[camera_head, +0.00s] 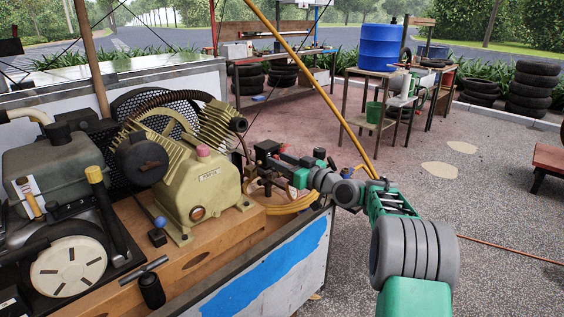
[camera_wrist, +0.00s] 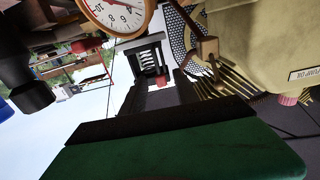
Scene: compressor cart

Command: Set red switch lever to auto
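A small red lever (camera_wrist: 163,79) shows in the wrist view at the near end of a dark slotted switch housing (camera_wrist: 148,54). Its exact setting and any auto marking cannot be read. My gripper (camera_wrist: 161,88) points at it, with its two dark fingers apart and a light gap between them. The lever lies by the fingertips, near the gap; whether they touch it cannot be told. In the head view my gripper (camera_head: 282,162) reaches in from the right beside a black box (camera_head: 266,149) behind the pump, and the lever cannot be made out there.
A round gauge (camera_wrist: 120,12) and a brass fitting (camera_wrist: 207,52) sit close to the fingers. The cream pump (camera_head: 200,190) with a pink cap (camera_head: 203,151) stands left of my gripper. A yellow hose coil (camera_head: 290,203) lies below it. A slanted yellow pole (camera_head: 315,82) rises behind my arm.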

